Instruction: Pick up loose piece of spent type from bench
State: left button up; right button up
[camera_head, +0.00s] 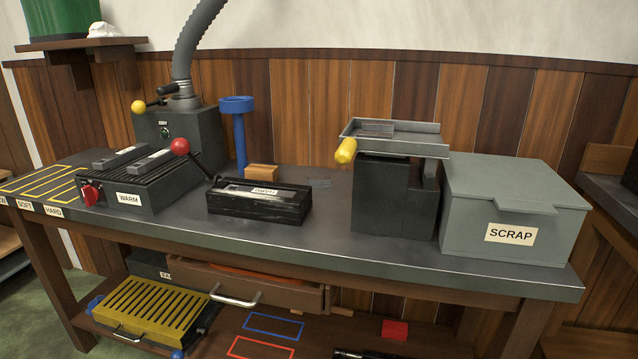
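Neither of my grippers is in view.
A lidded grey SCRAP box (510,215) stands at the bench's right end. A WARM unit (135,180) with a red-knobbed lever stands at left. A blue stand (238,135) and small tan block (262,172) are behind. A drawer (250,288) sits partly open below.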

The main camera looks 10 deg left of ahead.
aim_at(315, 181)
jog(key=i+u, duration=0.35)
jog(key=i+l+u, duration=0.1)
jog(key=u, duration=0.3)
jog(key=i+l, duration=0.05)
jog(key=i, duration=0.05)
